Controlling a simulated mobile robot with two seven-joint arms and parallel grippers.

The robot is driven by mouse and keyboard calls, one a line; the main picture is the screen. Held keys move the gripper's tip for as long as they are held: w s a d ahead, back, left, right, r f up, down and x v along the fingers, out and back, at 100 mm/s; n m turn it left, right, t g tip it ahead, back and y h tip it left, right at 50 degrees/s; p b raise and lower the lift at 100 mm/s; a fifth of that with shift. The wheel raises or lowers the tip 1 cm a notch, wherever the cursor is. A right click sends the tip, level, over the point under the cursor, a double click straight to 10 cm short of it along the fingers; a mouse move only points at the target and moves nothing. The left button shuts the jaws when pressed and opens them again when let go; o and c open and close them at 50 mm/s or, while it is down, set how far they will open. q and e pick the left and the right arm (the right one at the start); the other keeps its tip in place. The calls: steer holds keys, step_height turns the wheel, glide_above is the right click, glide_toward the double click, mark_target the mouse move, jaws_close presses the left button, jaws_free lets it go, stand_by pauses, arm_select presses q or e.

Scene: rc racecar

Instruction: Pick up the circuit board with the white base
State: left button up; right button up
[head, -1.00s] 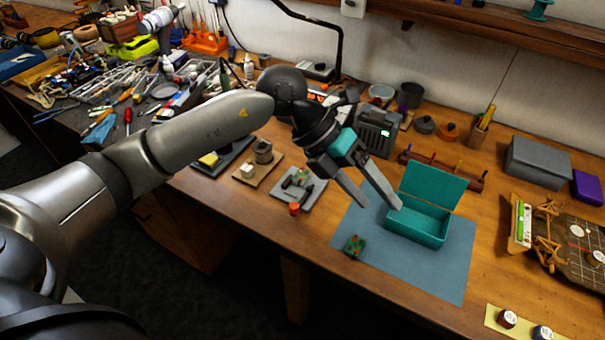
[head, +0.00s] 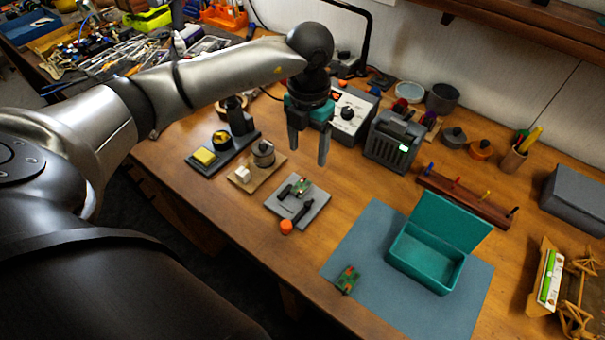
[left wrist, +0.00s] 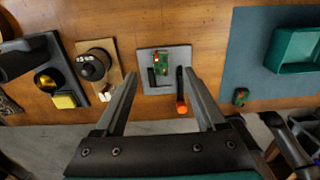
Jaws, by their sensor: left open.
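A green circuit board (head: 301,186) is on a pale grey base plate (head: 285,209) with dark clamp-like parts. In the left wrist view this board (left wrist: 161,58) and plate (left wrist: 183,55) lie ahead of the fingertips. Another small green board (head: 346,279) with orange-red parts lies on the blue mat; it also shows in the left wrist view (left wrist: 241,96). I cannot clearly make out a white base under either board. My left gripper (head: 309,153) points down, open and empty, above and behind the grey plate. My right gripper is not in view.
An open teal box (head: 424,264) stands on the blue mat (head: 365,240). An orange knob or cap (head: 286,227) is at the plate's front edge. A tan board (head: 244,182) with a metal jar is left of the plate. A grey device (head: 395,142) stands behind.

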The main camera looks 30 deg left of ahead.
mark_target(302, 188)
arm_select(q)
step_height(302, 188, down, 3)
steer(key=shift+f, duration=0.95)
step_height(302, 188, down, 4)
steer(key=shift+f, duration=0.25)
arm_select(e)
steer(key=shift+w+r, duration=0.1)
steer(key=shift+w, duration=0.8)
arm_select(q)
jaws_close()
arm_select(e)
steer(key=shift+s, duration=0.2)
